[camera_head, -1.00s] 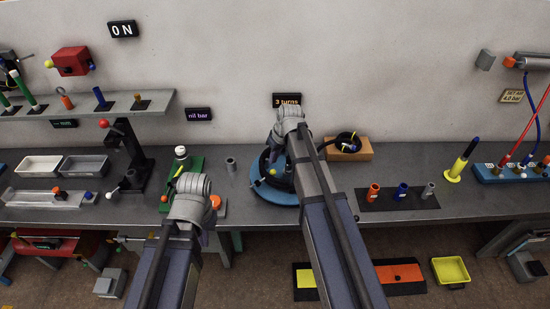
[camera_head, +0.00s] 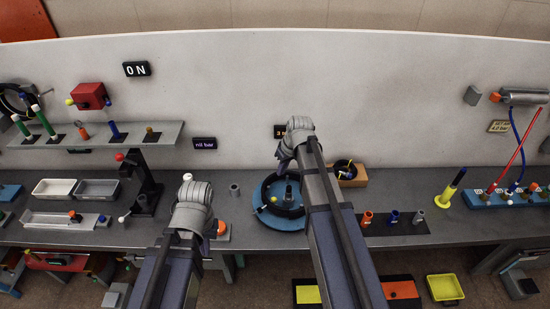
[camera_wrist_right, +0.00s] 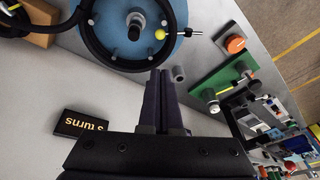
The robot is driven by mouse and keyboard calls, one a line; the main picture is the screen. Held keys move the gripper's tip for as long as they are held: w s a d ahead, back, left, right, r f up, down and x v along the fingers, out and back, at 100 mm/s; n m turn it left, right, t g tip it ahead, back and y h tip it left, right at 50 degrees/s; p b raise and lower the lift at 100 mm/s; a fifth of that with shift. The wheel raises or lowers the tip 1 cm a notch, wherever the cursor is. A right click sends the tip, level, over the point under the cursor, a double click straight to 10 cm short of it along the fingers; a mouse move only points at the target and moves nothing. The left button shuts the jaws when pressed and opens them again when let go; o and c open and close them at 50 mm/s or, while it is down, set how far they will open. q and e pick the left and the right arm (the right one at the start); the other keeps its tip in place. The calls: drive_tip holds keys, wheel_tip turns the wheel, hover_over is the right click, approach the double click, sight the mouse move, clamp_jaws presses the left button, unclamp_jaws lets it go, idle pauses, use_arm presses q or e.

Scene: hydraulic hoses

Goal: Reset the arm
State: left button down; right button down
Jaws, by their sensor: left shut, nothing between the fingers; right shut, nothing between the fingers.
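My right arm (camera_head: 325,200) reaches from the bottom of the head view to beside the blue round turntable (camera_head: 262,218). In the right wrist view the right gripper (camera_wrist_right: 163,76) is shut and empty, with its fingers pointing toward the bench just beside the turntable, which also shows there (camera_wrist_right: 183,45). A black hose ring (camera_wrist_right: 92,45) lies on the turntable around a grey hub (camera_wrist_right: 137,20). My left arm (camera_head: 190,215) stands farther left over the bench's front. Its fingers are mostly hidden behind its wrist; no held object shows.
A wooden block (camera_head: 352,178) with a black coil sits right of the turntable. Coloured fittings stand on a dark mat (camera_head: 400,228). A black lever stand (camera_head: 148,190) and trays (camera_head: 55,188) are at left. A yellow bin (camera_head: 445,289) is on the floor. Bare bench lies around the fittings.

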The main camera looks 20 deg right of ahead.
drive_tip(key=s+a+f+g+h+b, duration=0.1)
drive_tip(key=s+a+f+b, duration=0.5)
drive_tip(key=s, duration=0.5)
drive_tip(key=s+a+f+g+h+b, duration=0.2)
drive_tip(key=s+a+f+b, duration=0.5)
drive_tip(key=s+a, duration=0.3)
drive_tip(key=shift+s+a+f, duration=0.4)
drive_tip(key=shift+a+f, duration=0.15)
